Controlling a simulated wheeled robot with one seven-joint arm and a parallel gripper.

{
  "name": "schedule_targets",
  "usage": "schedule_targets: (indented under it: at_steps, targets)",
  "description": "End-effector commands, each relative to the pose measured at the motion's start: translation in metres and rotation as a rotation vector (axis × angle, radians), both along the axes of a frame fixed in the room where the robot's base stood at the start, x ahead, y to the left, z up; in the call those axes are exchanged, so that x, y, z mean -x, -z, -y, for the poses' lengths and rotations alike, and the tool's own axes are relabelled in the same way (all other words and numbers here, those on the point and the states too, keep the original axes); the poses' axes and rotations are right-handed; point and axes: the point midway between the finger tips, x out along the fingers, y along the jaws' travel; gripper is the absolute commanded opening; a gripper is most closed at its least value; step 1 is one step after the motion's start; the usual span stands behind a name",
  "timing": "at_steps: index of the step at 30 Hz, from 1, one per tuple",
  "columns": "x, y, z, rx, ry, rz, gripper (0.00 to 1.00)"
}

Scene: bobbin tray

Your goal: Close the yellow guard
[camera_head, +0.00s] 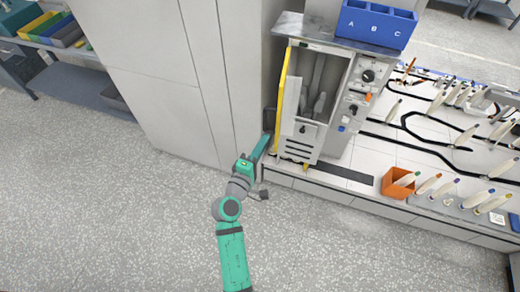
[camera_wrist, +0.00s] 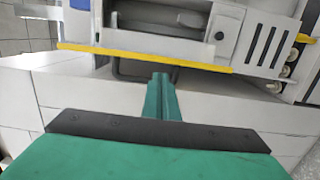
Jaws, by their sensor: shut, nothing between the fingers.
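The yellow guard (camera_head: 282,100) is on the left side of the grey machine (camera_head: 300,130). I see it nearly edge-on, as a thin upright strip, and the machine's front opening beside it is uncovered, so the guard stands open. In the wrist view the guard (camera_wrist: 205,66) is a yellow strip across the top. My gripper (camera_head: 268,137) is shut and empty, on the left, outer side of the guard near its lower part. In the wrist view its teal fingers (camera_wrist: 162,82) end close to the yellow strip, beside a dark loop (camera_wrist: 122,72). I cannot tell whether they touch.
A blue bin marked A B C (camera_head: 375,25) stands on the machine top. Right of the machine is a white bench with an orange box (camera_head: 398,182) and several bobbins. Tall grey cabinets (camera_head: 150,60) stand at the left. The speckled floor in front is clear.

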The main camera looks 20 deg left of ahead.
Motion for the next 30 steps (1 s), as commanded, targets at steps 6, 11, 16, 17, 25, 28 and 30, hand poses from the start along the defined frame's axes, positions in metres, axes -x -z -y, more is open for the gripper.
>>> schedule_targets:
  at_steps: [6,11,16,17,25,28,30]
  targets:
    - [-0.033,0.000,0.008,0.000,0.008,0.000,0.00]
    - [-0.045,0.000,0.011,-0.001,0.010,0.000,0.00]
    - [-0.047,0.001,0.009,-0.001,0.005,-0.001,0.00]
    - [-0.047,0.001,0.009,-0.001,0.004,-0.001,0.00]
    - [-0.047,0.001,0.006,-0.001,0.001,-0.001,0.00]
    - [-0.048,0.001,0.004,-0.001,-0.005,-0.001,0.00]
    - [-0.050,0.001,0.003,-0.001,-0.011,-0.001,0.00]
